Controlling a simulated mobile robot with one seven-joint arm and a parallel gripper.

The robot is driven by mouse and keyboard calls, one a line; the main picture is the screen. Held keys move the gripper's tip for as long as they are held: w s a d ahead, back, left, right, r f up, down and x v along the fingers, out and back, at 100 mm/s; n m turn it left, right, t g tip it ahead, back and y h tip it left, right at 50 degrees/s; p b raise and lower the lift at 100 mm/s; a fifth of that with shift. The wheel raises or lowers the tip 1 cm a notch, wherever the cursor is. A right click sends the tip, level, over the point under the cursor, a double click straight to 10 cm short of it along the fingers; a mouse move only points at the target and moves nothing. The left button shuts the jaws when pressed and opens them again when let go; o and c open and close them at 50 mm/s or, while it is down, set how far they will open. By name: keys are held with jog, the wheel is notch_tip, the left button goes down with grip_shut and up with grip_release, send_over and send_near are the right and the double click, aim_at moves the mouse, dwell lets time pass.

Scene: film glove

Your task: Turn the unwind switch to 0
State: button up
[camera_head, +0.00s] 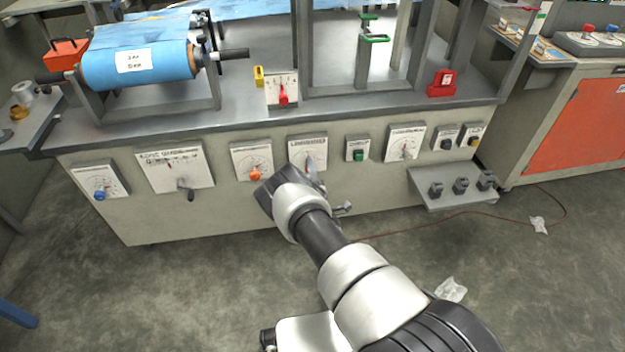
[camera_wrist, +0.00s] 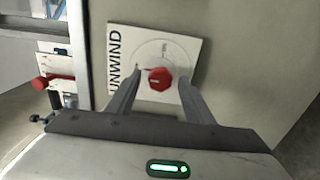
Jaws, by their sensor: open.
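The unwind switch is a red knob (camera_wrist: 160,80) on a white panel (camera_wrist: 120,45) lettered UNWIND, seen sideways in the wrist view. The fingers of my gripper (camera_wrist: 160,74) are open, one on each side of the knob, with small gaps visible. Whether the tips reach past the knob's face I cannot tell. The small dial markings are too blurred to read, so the knob's setting is unclear. In the head view my gripper (camera_head: 311,164) is at a white panel (camera_head: 304,141) on the cabinet front; it hides that panel's knob.
A neighbouring panel with an orange knob (camera_head: 254,174) is close on the left, and a green switch (camera_head: 358,155) on the right. A shelf (camera_head: 455,187) juts out at right.

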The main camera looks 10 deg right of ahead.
jog(key=s+p, duration=0.4)
jog(key=s, duration=1.3)
jog(key=shift+s, duration=0.15)
